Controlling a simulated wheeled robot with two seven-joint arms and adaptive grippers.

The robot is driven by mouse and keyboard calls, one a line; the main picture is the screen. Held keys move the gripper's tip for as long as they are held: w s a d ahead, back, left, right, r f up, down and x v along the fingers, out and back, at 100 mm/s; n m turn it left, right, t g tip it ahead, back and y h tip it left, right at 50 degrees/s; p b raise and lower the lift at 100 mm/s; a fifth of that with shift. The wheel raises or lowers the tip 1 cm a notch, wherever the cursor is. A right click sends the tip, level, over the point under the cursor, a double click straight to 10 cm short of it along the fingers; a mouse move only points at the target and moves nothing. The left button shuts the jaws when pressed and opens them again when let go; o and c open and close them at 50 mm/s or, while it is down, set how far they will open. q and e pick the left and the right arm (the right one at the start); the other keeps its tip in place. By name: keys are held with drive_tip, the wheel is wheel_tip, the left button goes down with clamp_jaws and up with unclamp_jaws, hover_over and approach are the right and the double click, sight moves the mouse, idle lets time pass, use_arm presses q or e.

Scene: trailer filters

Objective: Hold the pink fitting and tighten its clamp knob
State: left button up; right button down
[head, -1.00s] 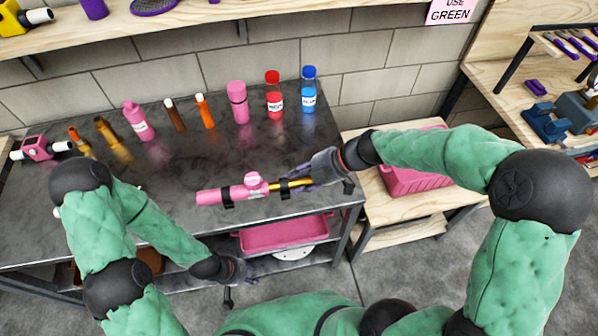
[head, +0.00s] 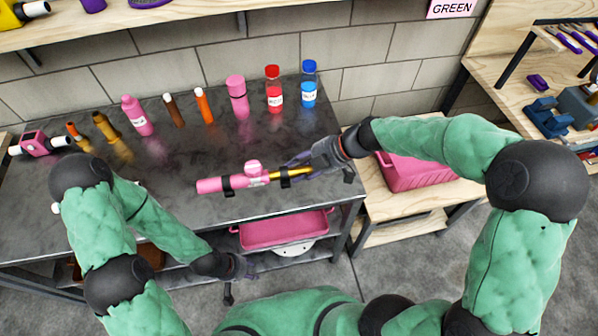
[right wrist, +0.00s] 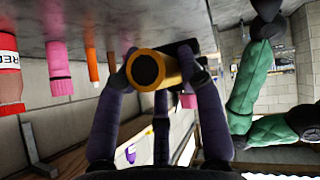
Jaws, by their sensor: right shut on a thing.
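The pink fitting (head: 210,186) lies across the front of the dark bench in the head view, with black clamps (head: 228,187) around it. The pink knob (head: 253,167) stands up on its middle, and a gold tube (head: 272,176) extends from its right side. My right gripper (head: 296,163) is at the right end of the gold tube, shut on it. In the right wrist view the tube's round open end (right wrist: 146,70) sits between the fingertips. My left gripper (head: 242,268) hangs low in front of the bench, apart from the fitting; its finger opening is unclear.
Several bottles and tubes stand along the back of the dark bench (head: 190,170), including a red bottle (head: 273,90) and a blue one (head: 309,84). A pink tray (head: 285,230) sits on the shelf below. A pink bin (head: 415,172) stands on a wooden table to the right.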

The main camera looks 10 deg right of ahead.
drive_tip(key=w+d+b, duration=0.2)
drive_tip(key=w+b, duration=0.2)
drive_tip(key=w, duration=0.7)
drive_tip(key=shift+w+d, duration=0.35)
drive_tip(key=shift+d, duration=0.05)
idle(1.4)
idle(0.6)
drive_tip(key=shift+f+b, duration=3.8)
drive_tip(key=shift+b, duration=0.6)
drive_tip(key=shift+f, duration=2.6)
drive_tip(key=shift+s, duration=0.1)
